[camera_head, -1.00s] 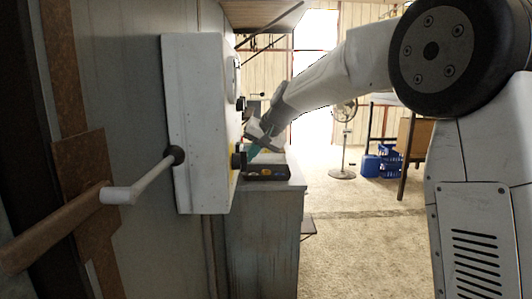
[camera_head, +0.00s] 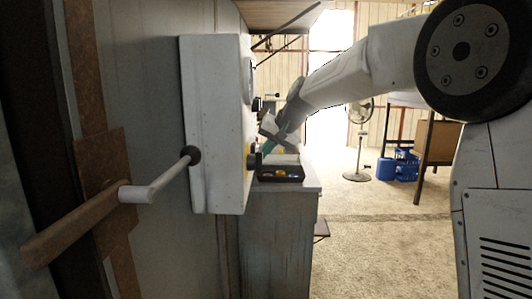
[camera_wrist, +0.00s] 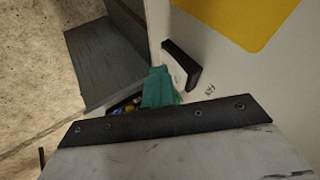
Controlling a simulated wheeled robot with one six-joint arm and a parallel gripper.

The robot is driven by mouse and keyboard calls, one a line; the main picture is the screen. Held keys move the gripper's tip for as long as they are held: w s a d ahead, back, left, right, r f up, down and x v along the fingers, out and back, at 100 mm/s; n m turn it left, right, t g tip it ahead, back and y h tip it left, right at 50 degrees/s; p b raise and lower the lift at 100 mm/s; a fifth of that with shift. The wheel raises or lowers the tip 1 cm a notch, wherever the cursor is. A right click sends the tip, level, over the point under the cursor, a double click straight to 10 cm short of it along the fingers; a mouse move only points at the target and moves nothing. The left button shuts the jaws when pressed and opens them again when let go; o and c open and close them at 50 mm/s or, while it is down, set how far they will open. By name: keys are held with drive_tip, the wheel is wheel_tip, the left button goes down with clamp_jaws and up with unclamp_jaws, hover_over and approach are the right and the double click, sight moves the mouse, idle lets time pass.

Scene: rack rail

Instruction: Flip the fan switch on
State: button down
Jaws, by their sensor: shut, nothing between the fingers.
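A white box panel (camera_head: 212,125) is mounted on the wall, with dark controls along its right-hand face. The lower dark switch (camera_head: 253,161) stands out from that face, near my gripper. My gripper (camera_head: 268,148) is shut and empty, with teal fingertips close to this switch. In the wrist view the teal fingertips (camera_wrist: 158,87) are just left of a black switch (camera_wrist: 182,66) with a pale side, on the white panel. Whether they touch it I cannot tell. Small dark lettering beside the switch is unreadable. A standing fan (camera_head: 361,112) is in the background.
A grey cabinet (camera_head: 270,240) stands below the panel, with a black tray (camera_head: 280,173) of small items on top. Blue crates (camera_head: 405,166) stand at the back right. The middle floor is open.

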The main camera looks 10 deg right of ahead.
drive_tip(key=shift+a+r, duration=0.1)
drive_tip(key=shift+r, duration=0.3)
drive_tip(key=s+d+r, duration=0.6)
drive_tip(key=d, duration=0.3)
